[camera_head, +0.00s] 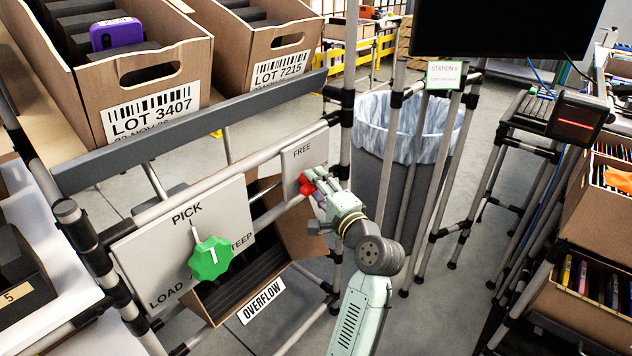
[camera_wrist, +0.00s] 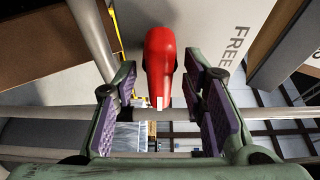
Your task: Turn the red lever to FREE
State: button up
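The red lever (camera_head: 307,185) sits on a grey plate (camera_head: 304,156) marked FREE at the top; any other marking is hidden. In the wrist view the red lever (camera_wrist: 161,62) hangs in the upper middle, with a small white mark near its lower end. My gripper (camera_head: 320,184) is at the lever in the head view. In the wrist view my gripper (camera_wrist: 163,108) is open, its purple pads on either side of the lever's lower end. A gap shows on both sides of the lever, and I see no contact.
A green knob (camera_head: 210,258) on a panel (camera_head: 150,250) marked PICK, STEEP and LOAD is left of the lever. An OVERFLOW carton (camera_head: 290,220) sits behind the panels. Cartons marked LOT 3407 (camera_head: 130,85) and LOT 7215 (camera_head: 270,45) stand above. A lined bin (camera_head: 385,150) stands behind my arm.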

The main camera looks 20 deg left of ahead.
jog(key=shift+w+a, duration=0.3)
jog(key=shift+a, duration=0.05)
jog(key=shift+c, duration=0.2)
grip_shut()
